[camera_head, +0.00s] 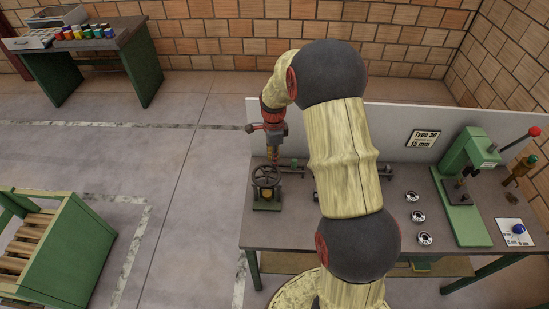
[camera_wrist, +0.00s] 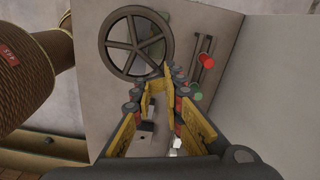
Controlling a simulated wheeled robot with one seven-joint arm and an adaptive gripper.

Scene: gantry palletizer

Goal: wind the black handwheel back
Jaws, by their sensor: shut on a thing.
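The black handwheel (camera_head: 265,177) is a spoked wheel lying flat on top of a small green unit (camera_head: 266,204) near the left end of the workbench. My gripper (camera_head: 272,164) comes down from above onto the far side of the wheel. In the wrist view the handwheel (camera_wrist: 138,46) fills the upper middle. The yellow-padded fingers of my gripper (camera_wrist: 166,76) close in at its lower right rim. They are shut on the handwheel there; the exact contact is partly hidden by the fingertips.
The bench (camera_head: 400,234) carries several round metal parts (camera_head: 418,216), a green press (camera_head: 465,185) and a blue button (camera_head: 518,229) to the right. A grey back panel (camera_head: 390,135) stands behind. A red knob (camera_wrist: 206,59) shows beside the wheel.

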